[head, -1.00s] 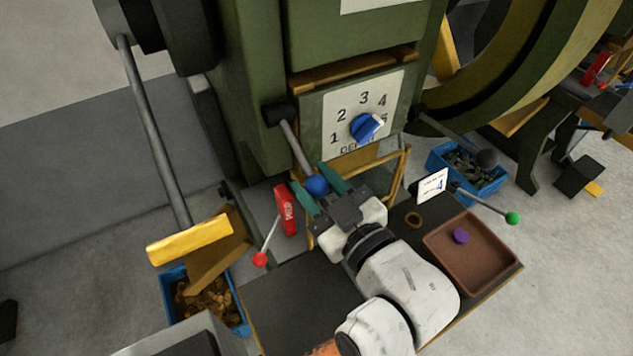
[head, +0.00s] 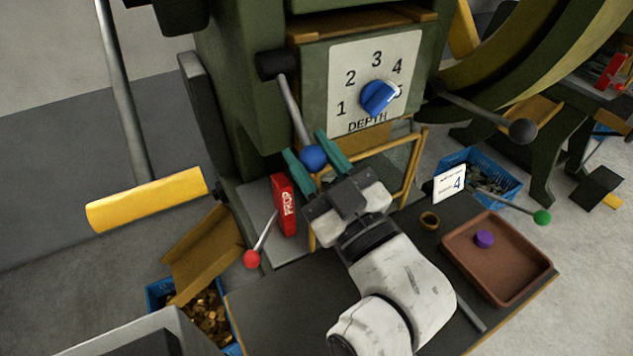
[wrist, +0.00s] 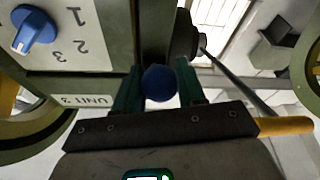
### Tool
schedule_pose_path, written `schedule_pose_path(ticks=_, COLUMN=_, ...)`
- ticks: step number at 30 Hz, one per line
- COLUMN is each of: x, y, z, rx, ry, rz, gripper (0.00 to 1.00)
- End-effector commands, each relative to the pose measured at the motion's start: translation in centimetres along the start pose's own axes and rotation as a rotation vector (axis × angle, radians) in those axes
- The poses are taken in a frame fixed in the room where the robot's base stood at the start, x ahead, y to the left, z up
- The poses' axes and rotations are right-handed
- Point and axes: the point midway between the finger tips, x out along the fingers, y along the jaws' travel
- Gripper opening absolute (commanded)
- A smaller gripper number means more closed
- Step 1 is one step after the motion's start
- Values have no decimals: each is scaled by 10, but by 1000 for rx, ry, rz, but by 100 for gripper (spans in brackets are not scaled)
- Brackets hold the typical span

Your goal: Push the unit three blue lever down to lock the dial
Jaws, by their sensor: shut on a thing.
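The blue-knobbed lever (head: 314,157) hangs from a dark pivot at the left of the dial panel, its grey rod slanting down to the right. My gripper (head: 318,155) is shut on the blue ball knob, with one teal finger on each side. The knob also shows between the fingers in the wrist view (wrist: 160,84). The blue dial (head: 379,98) sits on a white plate numbered 1 to 4 and marked DEPTH; its pointer is turned to the right, over the spot past 4. A "UNIT 3" label (wrist: 94,100) shows in the wrist view.
A red PROP block (head: 284,205) and a red-knobbed lever (head: 251,258) stand left of my gripper. A yellow-handled lever (head: 147,199) is farther left.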

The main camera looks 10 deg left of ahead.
Motion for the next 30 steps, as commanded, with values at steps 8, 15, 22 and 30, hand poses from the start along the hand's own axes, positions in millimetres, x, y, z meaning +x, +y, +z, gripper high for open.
schedule_pose_path(ticks=8, x=5, y=-7, z=26, rx=-9, ry=130, rz=35, gripper=0)
schedule_pose_path(ticks=15, x=15, y=-9, z=36, rx=-18, ry=226, rz=61, gripper=0)
schedule_pose_path(ticks=22, x=27, y=-11, z=48, rx=-17, ry=218, rz=58, gripper=0)
schedule_pose_path(ticks=30, x=43, y=-13, z=60, rx=-16, ry=214, rz=57, gripper=0)
